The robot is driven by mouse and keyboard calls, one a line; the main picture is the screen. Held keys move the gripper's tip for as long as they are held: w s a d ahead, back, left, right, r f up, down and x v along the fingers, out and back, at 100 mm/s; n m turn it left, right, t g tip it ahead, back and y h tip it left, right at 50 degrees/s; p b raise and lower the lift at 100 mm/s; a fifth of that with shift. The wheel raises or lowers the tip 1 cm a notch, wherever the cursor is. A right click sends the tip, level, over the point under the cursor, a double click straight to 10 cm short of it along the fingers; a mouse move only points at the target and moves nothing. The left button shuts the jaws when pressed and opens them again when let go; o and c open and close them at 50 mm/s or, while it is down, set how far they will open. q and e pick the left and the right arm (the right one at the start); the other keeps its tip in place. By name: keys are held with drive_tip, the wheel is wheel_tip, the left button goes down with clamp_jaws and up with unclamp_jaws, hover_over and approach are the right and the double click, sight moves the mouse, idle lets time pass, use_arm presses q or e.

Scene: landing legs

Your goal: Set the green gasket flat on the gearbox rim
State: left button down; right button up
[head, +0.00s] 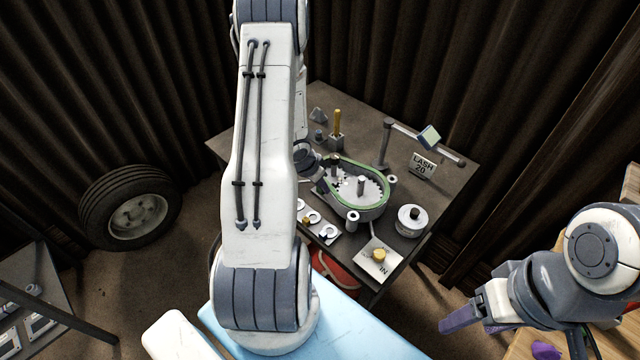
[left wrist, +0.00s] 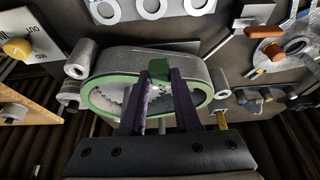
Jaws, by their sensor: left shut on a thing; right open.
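The green gasket (head: 352,164) is a thin loop that follows the oval rim of the grey gearbox (head: 368,212). In the left wrist view the gasket (left wrist: 96,101) rings the opening of the gearbox (left wrist: 130,62), with gears visible inside. My left gripper (head: 321,184) is at the gearbox's left end. In the left wrist view its dark purple fingers (left wrist: 160,80) are shut on a green tab of the gasket. Whether the gasket touches the rim all round cannot be told. My right gripper (head: 468,316) is open at the lower right, away from the gearbox.

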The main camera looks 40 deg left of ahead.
use_arm(q)
drive_tip(key=c, duration=0.5)
unclamp_jaws()
drive_tip(key=shift+c, duration=0.2)
drive_tip(key=p+v, duration=0.4)
drive_tip(key=v, duration=0.6)
drive_tip(key=shift+r, duration=0.25)
drive_tip(key=w+d+r+m+y+b, duration=0.1)
drive_tip(key=d+r+b, duration=0.15)
drive_tip(key=d, duration=0.55)
drive_tip(key=w+d+r+m+y+b, duration=0.15)
drive_tip(key=d+b, duration=0.25)
drive_tip(key=d, duration=0.4)
drive_tip(key=s+d+r+m+g+h+b, duration=0.2)
drive_tip(key=s+d+m+g+h+b, duration=0.1)
drive_tip(key=s+d, duration=1.5)
drive_tip(key=shift+s+r+m+g+b, duration=0.2)
drive_tip(key=shift+s+m+g+b, duration=0.35)
drive_tip(key=shift+s+g+b, duration=0.5)
